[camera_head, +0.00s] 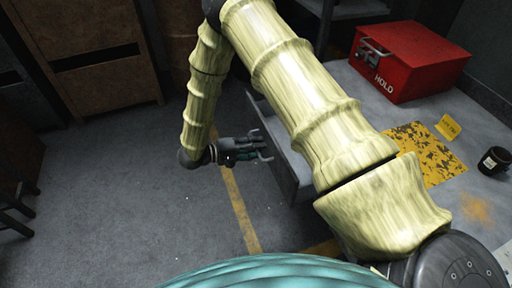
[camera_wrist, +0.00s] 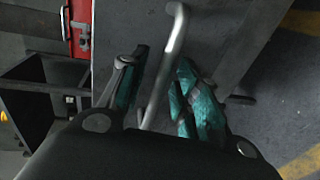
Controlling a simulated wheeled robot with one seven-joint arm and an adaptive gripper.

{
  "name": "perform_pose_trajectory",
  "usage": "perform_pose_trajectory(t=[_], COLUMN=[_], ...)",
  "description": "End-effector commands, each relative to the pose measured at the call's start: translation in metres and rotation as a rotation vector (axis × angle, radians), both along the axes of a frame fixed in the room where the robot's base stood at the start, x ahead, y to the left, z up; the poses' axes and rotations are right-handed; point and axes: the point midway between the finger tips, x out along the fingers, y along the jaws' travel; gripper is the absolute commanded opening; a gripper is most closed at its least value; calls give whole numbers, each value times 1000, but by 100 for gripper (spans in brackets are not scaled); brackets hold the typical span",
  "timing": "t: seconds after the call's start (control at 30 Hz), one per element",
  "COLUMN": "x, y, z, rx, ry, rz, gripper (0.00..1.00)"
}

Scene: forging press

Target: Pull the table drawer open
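The grey table (camera_head: 360,92) stands at the right in the head view, partly hidden behind my arm. Its drawer (camera_head: 284,160) faces left; I cannot tell how far it stands out. A pale metal bar handle (camera_head: 267,154) is on the drawer front. My gripper (camera_head: 256,147) is at this handle. In the wrist view the handle (camera_wrist: 162,78) runs between the two teal-padded fingers of my gripper (camera_wrist: 158,84). The fingers are apart, with visible gaps beside the bar, so the gripper looks open around it.
A red box (camera_head: 420,70) marked HOLD, a worn yellow plate (camera_head: 425,150), a yellow card (camera_head: 448,127) and a dark mug (camera_head: 494,160) are on the tabletop. A rusty cabinet (camera_head: 95,60) stands at the back left. The floor (camera_head: 130,205) left of the drawer is clear.

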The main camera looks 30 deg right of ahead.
Motion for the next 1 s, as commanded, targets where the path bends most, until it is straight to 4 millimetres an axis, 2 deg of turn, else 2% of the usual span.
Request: perform_pose_trajectory(t=[0.23,0.37,0.47,0.8,1.0], x=[0,1,3,10,14], y=[1,8,21,80,106], z=[0,1,4,16,22], rx=[0,1,1,1,1], ry=[1,1,1,0,0], rz=[0,1,1,1,1], gripper=[32,32,32,32,32])
